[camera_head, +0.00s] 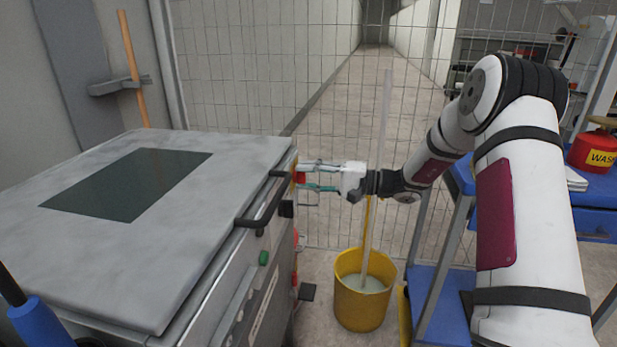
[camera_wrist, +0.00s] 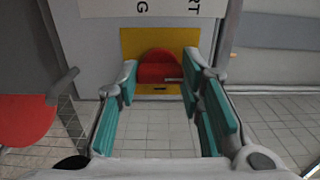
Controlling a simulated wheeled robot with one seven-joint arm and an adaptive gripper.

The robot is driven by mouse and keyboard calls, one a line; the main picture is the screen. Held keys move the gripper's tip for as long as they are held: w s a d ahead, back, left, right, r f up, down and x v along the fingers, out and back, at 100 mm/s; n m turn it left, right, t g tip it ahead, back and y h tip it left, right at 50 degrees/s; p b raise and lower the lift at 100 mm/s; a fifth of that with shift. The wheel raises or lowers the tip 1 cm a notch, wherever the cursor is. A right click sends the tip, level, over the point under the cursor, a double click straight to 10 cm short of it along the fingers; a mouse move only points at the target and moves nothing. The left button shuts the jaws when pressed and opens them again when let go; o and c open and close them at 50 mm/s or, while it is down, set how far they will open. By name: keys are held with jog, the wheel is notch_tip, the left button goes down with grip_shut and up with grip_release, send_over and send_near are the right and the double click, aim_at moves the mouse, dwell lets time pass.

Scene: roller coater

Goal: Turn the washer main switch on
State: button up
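The washer main switch is a red rotary knob (camera_wrist: 160,68) on a yellow plate (camera_wrist: 160,37), straight ahead in the wrist view. In the head view a small red part of it (camera_head: 300,177) shows at the washer's right side. My gripper (camera_head: 308,177) reaches in from the right at that side. In the wrist view its teal-padded fingers (camera_wrist: 158,84) are apart, one on each side of the knob. Whether the pads touch the knob cannot be told. The knob's exact turn angle is hard to read, as its face is dark.
The grey washer (camera_head: 240,160) fills the left, with a black handle (camera_head: 262,208) and green button (camera_head: 263,258) near my gripper. A yellow bucket (camera_head: 361,300) with a mop handle stands below my arm. A wire fence (camera_head: 260,70) is behind; a blue cart (camera_head: 430,285) is right.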

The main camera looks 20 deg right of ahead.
jog(key=shift+m+p, duration=0.4)
jog(key=shift+p, duration=0.1)
jog(key=m+p, duration=0.2)
jog(key=m, duration=0.1)
jog(key=shift+r+p, duration=0.1)
jog(key=shift+p, duration=0.3)
jog(key=m+p, duration=0.4)
jog(key=m, duration=0.1)
jog(key=shift+m, duration=0.3)
jog(key=m+p, duration=0.2)
jog(key=m, duration=0.2)
jog(key=shift+p, duration=0.4)
jog(key=m+p, duration=0.1)
jog(key=m, duration=0.3)
jog(key=shift+p, duration=0.3)
jog(key=shift+m, duration=0.4)
jog(key=o, duration=1.2)
jog(key=shift+c, duration=0.2)
